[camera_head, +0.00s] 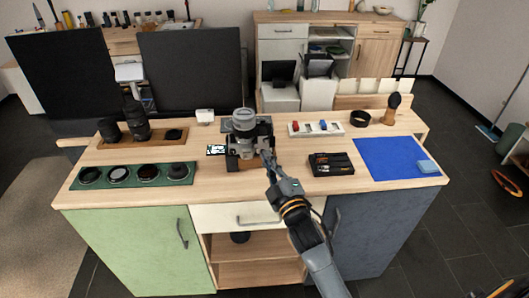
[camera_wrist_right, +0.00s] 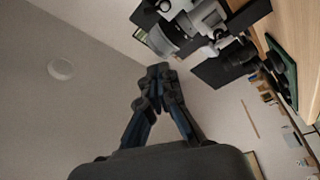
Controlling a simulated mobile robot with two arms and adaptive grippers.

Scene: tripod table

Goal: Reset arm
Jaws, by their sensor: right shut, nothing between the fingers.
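My right gripper (camera_head: 268,160) reaches over the front of the table (camera_head: 290,180) from below. Its fingers are together and empty in the right wrist view (camera_wrist_right: 158,75). Its tips are close to a silver and black camera (camera_head: 242,135) standing on a stand in the middle of the table; I cannot tell whether they touch. The camera also shows at the top of the right wrist view (camera_wrist_right: 190,28), just beyond the fingertips. My left gripper is not in view.
A green tray (camera_head: 133,184) with several round lens parts is at left, two black lenses (camera_head: 135,122) behind it. A black case (camera_head: 331,172), a blue mat (camera_head: 376,160) and a wooden-handled brush (camera_head: 391,108) are at right. Bare wood lies between them.

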